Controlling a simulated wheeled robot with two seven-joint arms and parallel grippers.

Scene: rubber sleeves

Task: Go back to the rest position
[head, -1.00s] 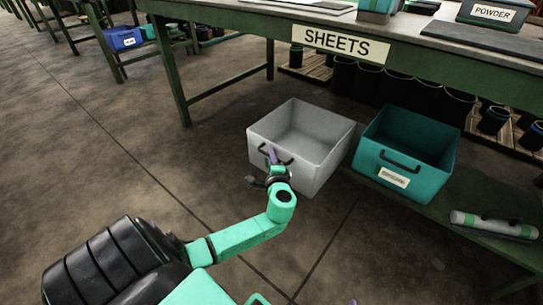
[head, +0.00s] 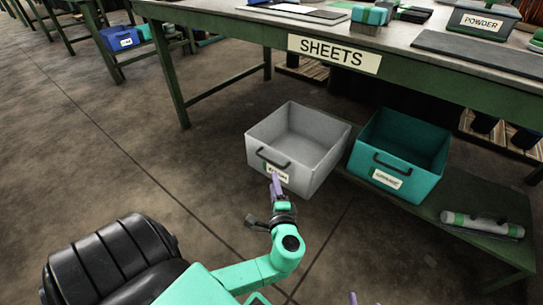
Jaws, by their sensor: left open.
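My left gripper (head: 277,186) has purple fingers and is open. It is in front of the grey bin (head: 318,170), just below the label on its front. The bin's black handle shows clear of the fingers. I see nothing between the fingers. A purple tip at the bottom edge, likely my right gripper (head: 352,298), barely shows; the rest of it is out of the picture.
A teal bin (head: 410,180) with a white label stands right of the grey bin on a low green shelf (head: 440,212). A white and green roll (head: 482,224) lies there too. The workbench (head: 395,75) with a SHEETS sign (head: 334,53) stands behind.

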